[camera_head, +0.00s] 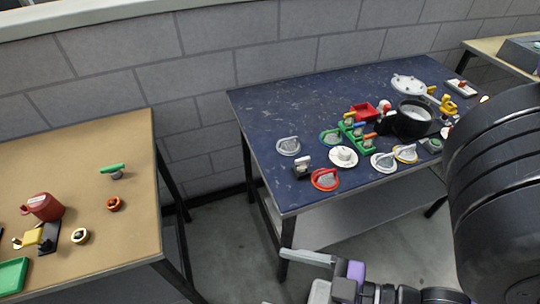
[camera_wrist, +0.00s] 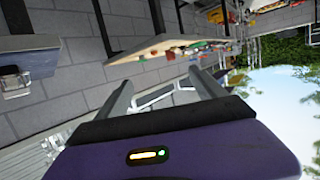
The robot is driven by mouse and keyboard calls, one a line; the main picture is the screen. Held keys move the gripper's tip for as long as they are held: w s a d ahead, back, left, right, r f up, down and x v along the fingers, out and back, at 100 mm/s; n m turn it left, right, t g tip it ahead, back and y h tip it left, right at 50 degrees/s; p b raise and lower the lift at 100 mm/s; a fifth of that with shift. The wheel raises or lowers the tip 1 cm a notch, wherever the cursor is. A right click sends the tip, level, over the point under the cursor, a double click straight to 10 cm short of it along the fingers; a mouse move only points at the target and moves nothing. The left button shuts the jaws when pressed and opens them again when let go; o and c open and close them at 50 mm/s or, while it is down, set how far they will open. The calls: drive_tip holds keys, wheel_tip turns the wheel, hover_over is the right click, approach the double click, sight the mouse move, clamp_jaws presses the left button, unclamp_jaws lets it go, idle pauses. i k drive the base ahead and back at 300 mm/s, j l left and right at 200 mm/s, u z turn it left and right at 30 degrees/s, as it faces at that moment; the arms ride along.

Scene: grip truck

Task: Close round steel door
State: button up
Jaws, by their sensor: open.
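I cannot make out a round steel door for certain in either view. Several small round grey pieces with handles lie on the dark blue table; one grey round piece (camera_head: 288,146) is at its left, another (camera_head: 384,162) near its front edge. Whether any is the door is unclear. My gripper (camera_head: 311,275) is in front of the blue table, low in the head view, with its fingers pointing left. In the wrist view my gripper (camera_wrist: 163,88) has its two fingers wide apart, with nothing between them.
The dark blue table (camera_head: 262,108) is crowded at its middle and right with a black pot (camera_head: 412,122) and a green rack (camera_head: 353,132). A tan table (camera_head: 105,235) stands at the left, with a floor gap between. A grey box (camera_head: 522,52) sits at the far right.

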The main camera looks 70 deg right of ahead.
sight(416, 86)
drive_tip(key=z, duration=2.45)
